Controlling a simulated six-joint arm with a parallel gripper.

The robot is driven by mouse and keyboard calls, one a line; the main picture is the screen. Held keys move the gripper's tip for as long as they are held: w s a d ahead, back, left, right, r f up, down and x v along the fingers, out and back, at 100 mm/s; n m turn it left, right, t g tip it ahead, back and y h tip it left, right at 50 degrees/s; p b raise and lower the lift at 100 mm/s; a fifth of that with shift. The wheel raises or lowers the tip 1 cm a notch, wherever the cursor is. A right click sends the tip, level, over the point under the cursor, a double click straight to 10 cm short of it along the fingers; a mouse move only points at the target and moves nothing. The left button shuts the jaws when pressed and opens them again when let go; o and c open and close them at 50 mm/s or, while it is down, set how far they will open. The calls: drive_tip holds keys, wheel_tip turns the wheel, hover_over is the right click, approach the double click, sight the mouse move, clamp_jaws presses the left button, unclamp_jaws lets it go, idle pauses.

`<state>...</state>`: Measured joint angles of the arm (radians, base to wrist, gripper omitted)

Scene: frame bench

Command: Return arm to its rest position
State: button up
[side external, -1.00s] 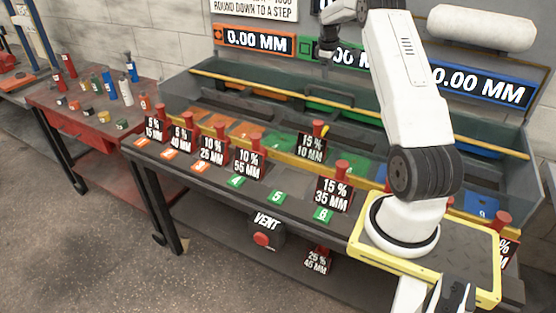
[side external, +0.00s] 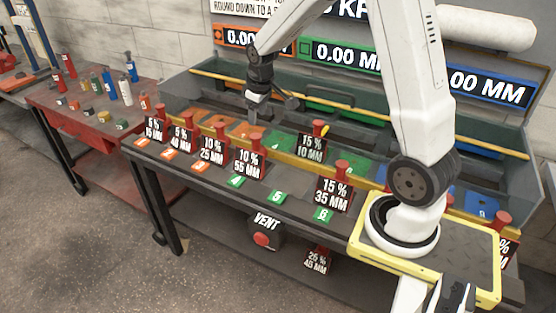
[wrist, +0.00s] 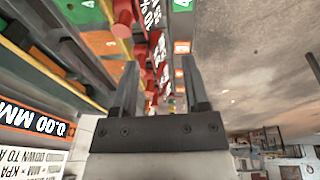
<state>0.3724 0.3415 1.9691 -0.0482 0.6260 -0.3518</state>
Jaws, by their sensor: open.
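My gripper shows in the wrist view (wrist: 160,84) with its two dark fingers apart and nothing between them. In the side view my gripper (side external: 259,106) is small and dark at the end of my white arm. It appears over the left-middle part of the bench trough, near the orange and green sections; its fingertips are hard to make out there. The arm reaches up and left from the yellow-edged base plate (side external: 376,257), with the elbow out of frame at the top.
Red-knobbed levers with black tags, such as the 15 % 35 MM tag (side external: 333,194), line the trough's front. A VENT box (side external: 265,235) hangs below. Bottles and small blocks stand on the red table (side external: 60,116) at left. Display panels (side external: 337,54) hang on the wall behind.

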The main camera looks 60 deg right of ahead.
drive_tip(key=s+a+f+y, duration=0.1)
drive_tip(key=s+a+f, duration=0.2)
drive_tip(key=s+a, duration=1)
drive_tip(key=a, duration=0.3)
drive_tip(key=shift+a+t, duration=0.25)
drive_tip(key=shift+t, duration=0.05)
